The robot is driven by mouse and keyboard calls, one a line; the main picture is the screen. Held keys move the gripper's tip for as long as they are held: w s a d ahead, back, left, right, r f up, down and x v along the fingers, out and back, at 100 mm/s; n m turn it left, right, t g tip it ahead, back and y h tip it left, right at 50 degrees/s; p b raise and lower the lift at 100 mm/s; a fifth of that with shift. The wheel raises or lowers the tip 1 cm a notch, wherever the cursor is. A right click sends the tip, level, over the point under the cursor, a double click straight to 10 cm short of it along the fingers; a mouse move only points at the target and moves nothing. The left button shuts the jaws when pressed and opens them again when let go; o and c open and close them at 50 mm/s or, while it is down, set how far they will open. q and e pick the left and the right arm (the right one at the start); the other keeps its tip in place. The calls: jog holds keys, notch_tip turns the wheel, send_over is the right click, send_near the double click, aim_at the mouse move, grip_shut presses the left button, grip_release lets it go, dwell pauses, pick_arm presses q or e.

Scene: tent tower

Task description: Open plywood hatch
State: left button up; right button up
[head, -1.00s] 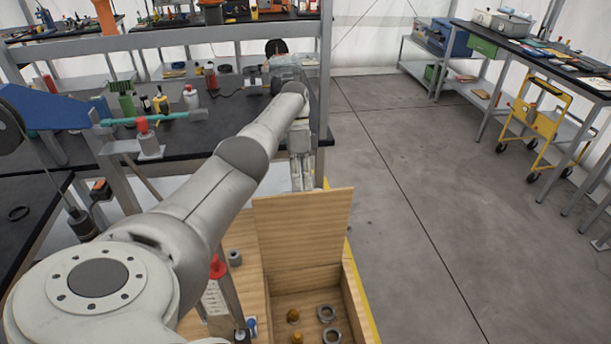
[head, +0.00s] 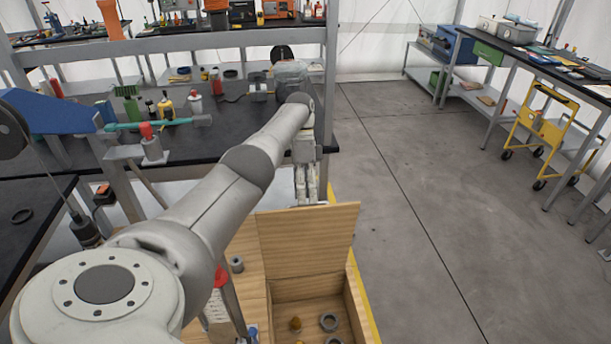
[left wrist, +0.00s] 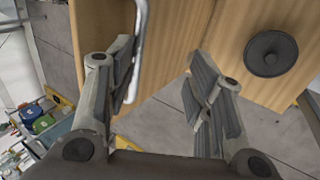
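The plywood hatch (head: 305,240) stands raised, roughly upright, at the back of an open plywood box in the head view. My left gripper (head: 308,190) is just behind the hatch's top edge in that view, pointing down. In the left wrist view my left gripper (left wrist: 162,68) is open, its two fingers well apart. A pale metal handle (left wrist: 139,50) and a plywood panel (left wrist: 172,45) show near the left finger there. I cannot tell whether the fingers touch them. My right gripper is not in view.
The box interior holds a metal ring (head: 329,322) and a small brass-coloured part (head: 295,323). A black round knob (left wrist: 271,53) is on a plywood face in the wrist view. A workbench (head: 190,140) with tools stands behind my arm. Open concrete floor (head: 420,210) lies right.

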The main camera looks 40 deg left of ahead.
pick_arm(q)
jog(key=shift+a+f, duration=0.2)
jog(key=shift+f, duration=0.2)
notch_tip(320, 180, up, 11)
jog(key=shift+d, duration=0.15)
dwell(0.8)
jog(key=shift+f, duration=0.1)
